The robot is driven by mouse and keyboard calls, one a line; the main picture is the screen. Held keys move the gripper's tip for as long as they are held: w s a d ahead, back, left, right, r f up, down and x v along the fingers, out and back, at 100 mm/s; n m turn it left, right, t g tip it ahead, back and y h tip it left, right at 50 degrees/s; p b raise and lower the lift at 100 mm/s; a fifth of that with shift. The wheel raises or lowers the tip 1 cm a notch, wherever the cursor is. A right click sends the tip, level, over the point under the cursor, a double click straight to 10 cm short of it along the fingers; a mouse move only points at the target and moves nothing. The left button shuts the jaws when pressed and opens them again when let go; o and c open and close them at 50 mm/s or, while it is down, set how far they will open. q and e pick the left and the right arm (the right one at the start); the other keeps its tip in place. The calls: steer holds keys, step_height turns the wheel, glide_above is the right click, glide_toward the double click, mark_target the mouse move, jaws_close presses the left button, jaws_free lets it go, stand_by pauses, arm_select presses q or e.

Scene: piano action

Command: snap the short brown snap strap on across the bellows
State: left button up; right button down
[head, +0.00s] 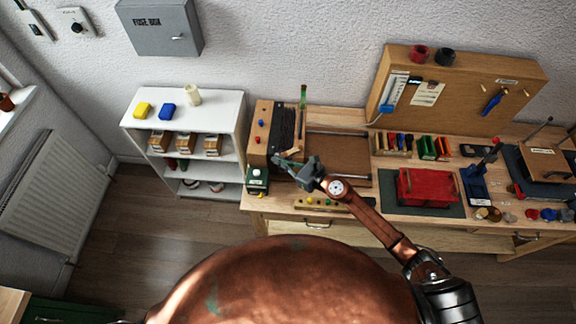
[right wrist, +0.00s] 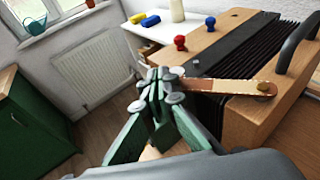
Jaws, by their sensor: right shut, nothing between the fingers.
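The wooden instrument (head: 264,118) stands at the left end of the workbench, its black pleated bellows (head: 287,122) between two wood ends. In the right wrist view the bellows (right wrist: 232,62) show close up. The short brown snap strap (right wrist: 215,86) lies across the bellows there; its right end is at a brass-coloured stud (right wrist: 266,89) on the right wood end. Its left end reaches close to my fingertips, and the fastening there is partly hidden. My right gripper (right wrist: 160,88) is shut and empty beside that end; it also shows in the head view (head: 281,161). My left gripper is not in view.
A black handle (right wrist: 297,42) arches over the right end. A small dark green box (head: 257,181) stands at the bench's front left corner. A white shelf (head: 222,104) is left of the bench.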

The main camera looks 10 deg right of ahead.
steer(key=w+a, duration=0.1)
steer(key=w+a+b, duration=0.1)
steer(key=w, duration=0.1)
steer(key=shift+w+a, duration=0.1)
steer(key=shift+w, duration=0.2)
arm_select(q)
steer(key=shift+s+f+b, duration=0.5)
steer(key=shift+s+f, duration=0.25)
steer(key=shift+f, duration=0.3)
arm_select(e)
steer(key=shift+w+a, duration=0.2)
steer(key=shift+w, duration=0.95)
